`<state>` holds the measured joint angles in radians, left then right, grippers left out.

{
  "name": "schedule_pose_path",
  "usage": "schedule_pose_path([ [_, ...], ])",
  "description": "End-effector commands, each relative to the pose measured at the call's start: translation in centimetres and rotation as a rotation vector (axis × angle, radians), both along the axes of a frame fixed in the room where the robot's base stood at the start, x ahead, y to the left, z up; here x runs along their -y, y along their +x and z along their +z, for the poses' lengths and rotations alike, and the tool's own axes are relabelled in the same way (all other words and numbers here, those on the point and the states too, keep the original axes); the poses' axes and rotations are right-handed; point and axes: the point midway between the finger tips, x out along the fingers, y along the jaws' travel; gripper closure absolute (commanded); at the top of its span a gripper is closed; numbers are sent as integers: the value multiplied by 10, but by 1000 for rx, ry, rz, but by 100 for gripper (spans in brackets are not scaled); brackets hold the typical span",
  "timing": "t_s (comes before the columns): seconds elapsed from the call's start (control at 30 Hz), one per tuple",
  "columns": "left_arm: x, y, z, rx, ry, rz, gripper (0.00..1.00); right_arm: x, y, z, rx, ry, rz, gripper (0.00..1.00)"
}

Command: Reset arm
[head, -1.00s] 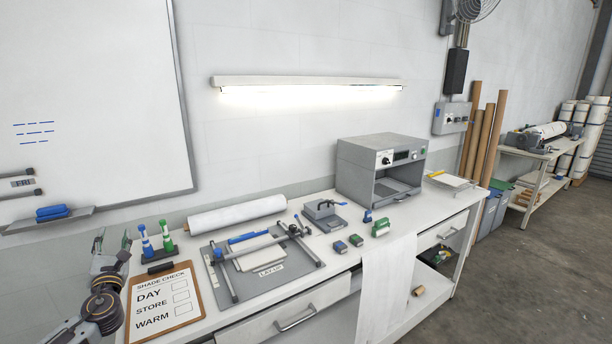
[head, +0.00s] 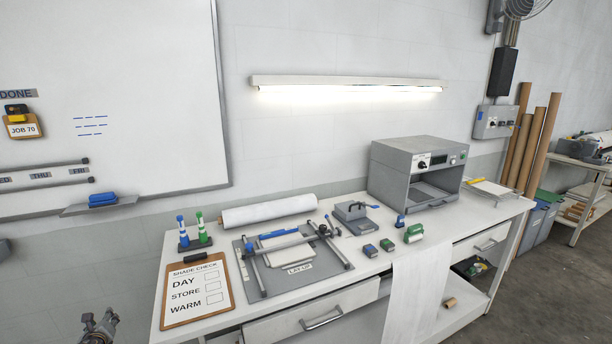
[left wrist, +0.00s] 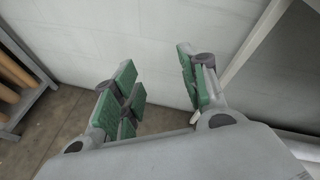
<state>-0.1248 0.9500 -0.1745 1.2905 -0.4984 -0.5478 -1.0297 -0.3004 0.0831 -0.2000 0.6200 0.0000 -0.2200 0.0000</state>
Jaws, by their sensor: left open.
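My left gripper (left wrist: 163,88) is open and empty in the left wrist view, its green-padded fingers spread apart before a pale wall and the floor. My right gripper is not in view.
The white workbench (head: 222,318) holds the clipboard, two markers (head: 192,229), a lay-up board (head: 262,288), a white roll (head: 268,211) and a grey oven (head: 390,172). White cloth (head: 418,290) hangs over its front. Floor (head: 545,300) is clear at right.

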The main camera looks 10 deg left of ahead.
Motion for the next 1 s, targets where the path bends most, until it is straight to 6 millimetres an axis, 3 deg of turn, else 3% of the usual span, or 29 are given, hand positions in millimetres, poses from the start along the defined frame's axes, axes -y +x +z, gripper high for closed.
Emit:
schedule_pose_path([
  [0.03,-13,-16,-17,1,-49,42,57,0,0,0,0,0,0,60],
  [0.2,-50,-67,-63,42,-216,190,57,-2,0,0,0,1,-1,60],
  [0.5,-112,-174,-126,162,-467,499,57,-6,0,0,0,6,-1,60],
  [0.8,-163,-285,-159,340,-641,811,57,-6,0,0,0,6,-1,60],
  [1.0,-183,-336,-166,441,-695,950,57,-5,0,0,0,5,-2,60],
])
